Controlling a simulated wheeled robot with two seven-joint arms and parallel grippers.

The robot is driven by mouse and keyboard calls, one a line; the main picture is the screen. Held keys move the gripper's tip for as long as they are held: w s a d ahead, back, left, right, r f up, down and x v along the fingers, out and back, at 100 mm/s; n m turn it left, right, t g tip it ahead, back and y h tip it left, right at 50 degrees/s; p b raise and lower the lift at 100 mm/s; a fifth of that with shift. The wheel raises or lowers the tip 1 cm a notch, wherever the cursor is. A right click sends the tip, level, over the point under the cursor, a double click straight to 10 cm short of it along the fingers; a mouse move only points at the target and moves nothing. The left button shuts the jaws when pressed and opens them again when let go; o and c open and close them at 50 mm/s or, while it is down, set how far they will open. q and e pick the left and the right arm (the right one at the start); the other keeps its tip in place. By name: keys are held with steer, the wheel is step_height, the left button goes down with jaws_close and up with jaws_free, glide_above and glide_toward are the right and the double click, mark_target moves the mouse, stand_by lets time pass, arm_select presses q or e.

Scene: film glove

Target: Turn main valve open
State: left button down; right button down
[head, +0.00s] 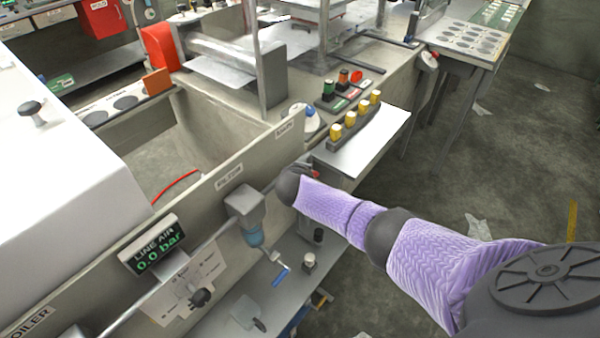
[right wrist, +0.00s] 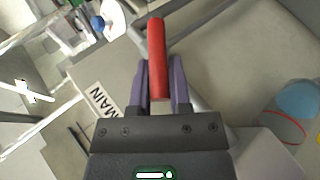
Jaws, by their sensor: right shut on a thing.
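The main valve shows as a red lever handle (right wrist: 157,55) in the right wrist view, beside the "MAIN" label (right wrist: 103,102). My right gripper (right wrist: 160,82) has its two purple fingers on either side of the handle and is shut on it; the handle's end sticks out past the fingertips. In the head view my purple-sleeved right arm reaches to the machine's front edge, and only a bit of red (head: 316,174) shows by its wrist. The valve body is hidden there. The air display (head: 155,246) reads "LINE AIR 0.0 bar". My left gripper is not in view.
The filter unit (head: 246,212) sits on the pipe along the machine's front wall, left of my right wrist. A white plate (head: 365,150) and a row of yellow-topped buttons (head: 357,121) lie just beyond the wrist. Open floor (head: 465,150) is to the right.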

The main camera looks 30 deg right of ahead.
steer(key=shift+s+a+f+n+t+h+b, duration=0.15)
steer(key=shift+f+n+t+h+b, duration=0.35)
steer(key=shift+h+b, duration=0.85)
steer(key=shift+a+f+n+t+h+b, duration=0.25)
steer(key=shift+f+t+h+b, duration=0.45)
steer(key=shift+b, duration=1.25)
steer(key=shift+s+a+f+n+t+h+b, duration=0.1)
steer(key=shift+f+n+t+h+b, duration=0.25)
steer(key=shift+f+t+h+b, duration=0.9)
steer(key=shift+r+g+y+b, duration=0.3)
steer(key=shift+r+g+b, duration=0.1)
steer(key=shift+r+g, duration=0.3)
steer(key=c, duration=0.6)
jaws_free()
steer(key=shift+w, duration=0.1)
steer(key=p+v, duration=0.2)
steer(key=v, duration=0.8)
steer(key=shift+f+p, duration=0.1)
steer(key=shift+p, duration=0.3)
